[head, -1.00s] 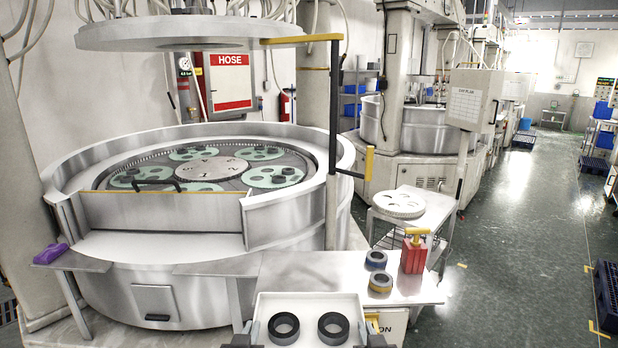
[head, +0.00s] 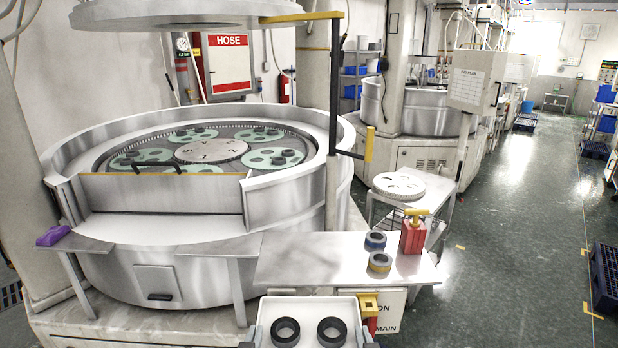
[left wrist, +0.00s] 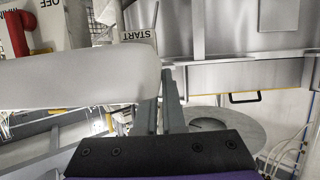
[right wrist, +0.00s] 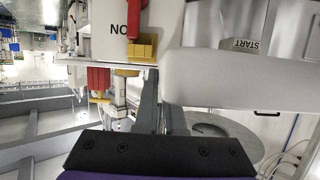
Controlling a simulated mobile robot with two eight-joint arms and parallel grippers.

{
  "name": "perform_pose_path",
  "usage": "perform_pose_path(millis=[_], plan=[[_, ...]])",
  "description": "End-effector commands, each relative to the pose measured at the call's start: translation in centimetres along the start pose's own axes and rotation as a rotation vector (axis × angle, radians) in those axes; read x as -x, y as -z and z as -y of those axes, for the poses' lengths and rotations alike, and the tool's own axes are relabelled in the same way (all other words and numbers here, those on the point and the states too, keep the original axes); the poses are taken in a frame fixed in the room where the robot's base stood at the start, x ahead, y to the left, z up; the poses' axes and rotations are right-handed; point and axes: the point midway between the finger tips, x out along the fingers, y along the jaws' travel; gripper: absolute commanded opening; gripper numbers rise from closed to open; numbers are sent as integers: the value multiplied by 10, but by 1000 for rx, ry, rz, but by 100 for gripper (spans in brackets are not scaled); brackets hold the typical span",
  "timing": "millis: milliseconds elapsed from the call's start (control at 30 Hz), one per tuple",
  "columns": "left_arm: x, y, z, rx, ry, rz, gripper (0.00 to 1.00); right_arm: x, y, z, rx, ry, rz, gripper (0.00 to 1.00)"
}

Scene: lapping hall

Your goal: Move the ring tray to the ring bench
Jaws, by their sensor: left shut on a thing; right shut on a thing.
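The ring tray (head: 308,306) is a white shallow tray at the bottom of the head view, holding two black rings (head: 286,331) (head: 331,331). My left gripper (head: 248,342) is shut on its left side and my right gripper (head: 372,342) on its right side. The tray's pale wall fills part of the left wrist view (left wrist: 80,75) and right wrist view (right wrist: 240,78). The steel bench (head: 310,258), seemingly the ring bench, lies just beyond the tray.
A round lapping machine (head: 290,200) stands behind the bench. A yellow and red switch (head: 368,305) on a white box is close to the tray's right. A post with a yellow arm (head: 335,120) rises behind the bench. The bench's left half is bare. Open floor (head: 500,250) lies right.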

Motion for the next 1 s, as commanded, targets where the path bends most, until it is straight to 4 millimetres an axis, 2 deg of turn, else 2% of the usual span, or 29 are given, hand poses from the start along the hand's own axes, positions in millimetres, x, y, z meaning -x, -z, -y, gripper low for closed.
perform_pose_path(millis=[200, 367, 1000], plan=[[-1, -6, -2, 0, -4, -3, 0, -1, -6, 2, 0, 4, -3, 0], [0, -2, -2, 0, -4, -3, 0, 0, -2, 2, 0, 4, -3, 0], [11, 60, -2, 0, -5, -3, 0, 11, 59, 2, 1, 5, -3, 0]])
